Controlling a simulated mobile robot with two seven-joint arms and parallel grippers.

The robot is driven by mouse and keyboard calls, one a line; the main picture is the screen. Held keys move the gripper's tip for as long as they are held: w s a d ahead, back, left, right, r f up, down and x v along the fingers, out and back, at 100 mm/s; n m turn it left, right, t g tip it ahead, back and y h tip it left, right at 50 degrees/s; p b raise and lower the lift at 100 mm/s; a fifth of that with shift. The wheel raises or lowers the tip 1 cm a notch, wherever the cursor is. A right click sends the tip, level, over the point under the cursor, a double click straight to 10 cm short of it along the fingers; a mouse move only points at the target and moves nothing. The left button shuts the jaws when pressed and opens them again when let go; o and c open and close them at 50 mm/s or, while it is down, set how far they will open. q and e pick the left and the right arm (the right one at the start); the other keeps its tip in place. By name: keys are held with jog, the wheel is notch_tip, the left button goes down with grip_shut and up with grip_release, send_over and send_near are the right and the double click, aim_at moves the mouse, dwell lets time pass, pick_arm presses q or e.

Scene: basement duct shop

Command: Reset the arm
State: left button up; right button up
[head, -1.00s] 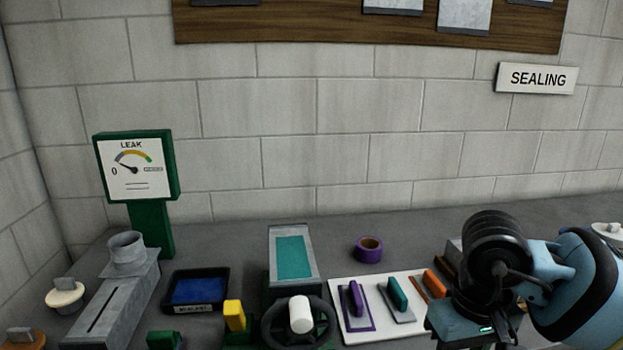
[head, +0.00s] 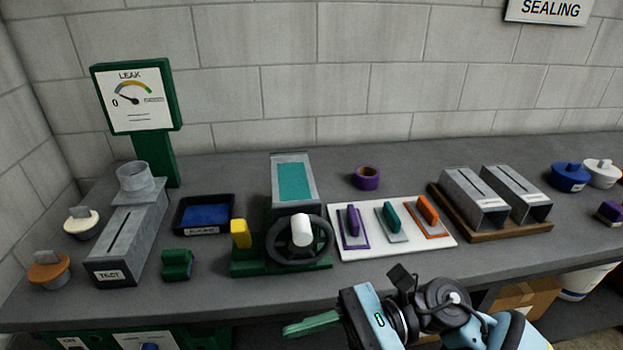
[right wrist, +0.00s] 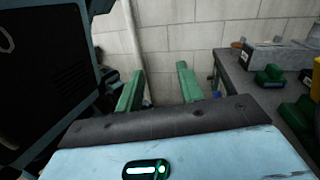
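My right arm enters the head view from the lower right. Its right gripper (head: 312,325) has green fingers that point left, in front of the bench's front edge and below the bench top. In the right wrist view the two green fingers of this gripper (right wrist: 158,90) stand well apart with nothing between them. Past them show the block wall and a strip of the grey bench (right wrist: 232,85). My left gripper is in neither view.
The bench (head: 400,268) holds a green leak gauge (head: 136,100), a TEST duct (head: 125,240), a black tray (head: 178,218), a handwheel fixture (head: 322,262), a white board with coloured tools (head: 380,248), purple tape (head: 367,178) and two ducts on a wooden tray (head: 540,230).

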jog(key=w+d+f+n+t+h, duration=0.4)
jog(key=f+n+t, duration=0.3)
jog(key=n+t, duration=0.6)
jog(key=w+d+f+n+t+h, duration=0.3)
jog(key=d+f+n+t, duration=0.5)
jog(key=n, duration=0.9)
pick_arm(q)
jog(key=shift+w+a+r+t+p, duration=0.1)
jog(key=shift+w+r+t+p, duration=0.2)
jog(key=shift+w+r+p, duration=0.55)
pick_arm(e)
jog(key=s+d+f+m+g+h, duration=0.3)
jog(key=s+f+m, duration=0.4)
jog(key=s+f, duration=0.3)
jog(key=s+d+f+m+g+h, duration=0.3)
jog(key=s+d+f+m+h, duration=0.2)
jog(key=s+f+m, duration=0.3)
jog(key=s+f, duration=0.2)
jog(key=s, duration=0.1)
jog(key=shift+d+f+g, duration=0.15)
jog(key=shift+f+g, duration=0.05)
jog(key=shift+g, duration=0.1)
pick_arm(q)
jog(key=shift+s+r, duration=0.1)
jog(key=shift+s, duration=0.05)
